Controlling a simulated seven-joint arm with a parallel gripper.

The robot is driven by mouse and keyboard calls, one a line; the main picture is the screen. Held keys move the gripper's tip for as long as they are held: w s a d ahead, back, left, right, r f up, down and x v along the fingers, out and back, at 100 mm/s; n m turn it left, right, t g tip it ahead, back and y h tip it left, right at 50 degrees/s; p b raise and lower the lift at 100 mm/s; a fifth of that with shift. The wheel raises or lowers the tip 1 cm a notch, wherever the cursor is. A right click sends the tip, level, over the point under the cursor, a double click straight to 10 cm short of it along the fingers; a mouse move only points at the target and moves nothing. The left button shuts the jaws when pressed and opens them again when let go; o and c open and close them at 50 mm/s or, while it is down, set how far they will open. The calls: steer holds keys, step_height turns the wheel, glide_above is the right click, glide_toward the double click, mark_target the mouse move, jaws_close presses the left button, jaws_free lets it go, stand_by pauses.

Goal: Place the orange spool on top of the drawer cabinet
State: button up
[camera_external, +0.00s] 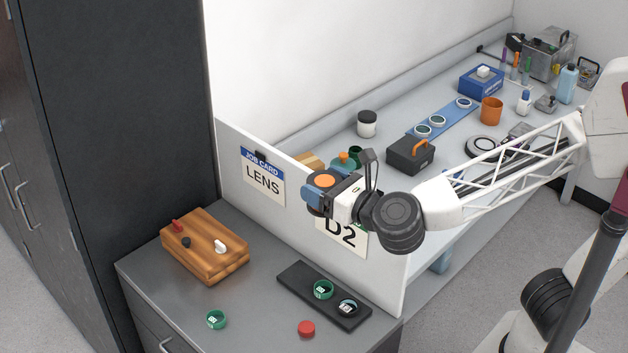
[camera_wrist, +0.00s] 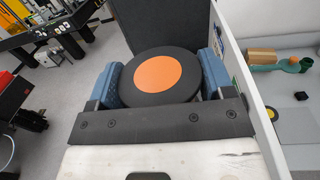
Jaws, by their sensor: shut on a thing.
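The orange spool (camera_external: 322,181) shows as a dark disc with an orange centre. It also fills the middle of the wrist view (camera_wrist: 158,73), flat face toward the camera. My gripper (camera_external: 324,190) is shut on it, with a blue finger pad on each side; the gripper also shows in the wrist view (camera_wrist: 160,84). My gripper holds the spool in the air near the white partition. The drawer cabinet (camera_external: 262,285) has a grey top and stands at the lower left of the external view, below and left of my gripper. The spool's underside is hidden.
On the cabinet are a wooden block (camera_external: 204,249) with small knobs, a black tray (camera_external: 292,277) with two round pieces, a green ring (camera_external: 215,320) and a red cap (camera_external: 306,328). The white partition (camera_external: 228,165) borders it. Bare top lies between block and tray.

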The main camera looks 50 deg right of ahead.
step_height(320, 180, down, 34)
steer(key=shift+a, duration=0.1)
glide_above(258, 325)
steer(key=shift+w+f, duration=0.1)
steer(key=shift+f, duration=0.6)
stand_by(0.4)
steer(key=shift+f, duration=0.1)
steer(key=shift+f, duration=1.65)
steer(key=shift+f, duration=0.1)
steer(key=o, duration=1)
steer(key=shift+o, duration=0.2)
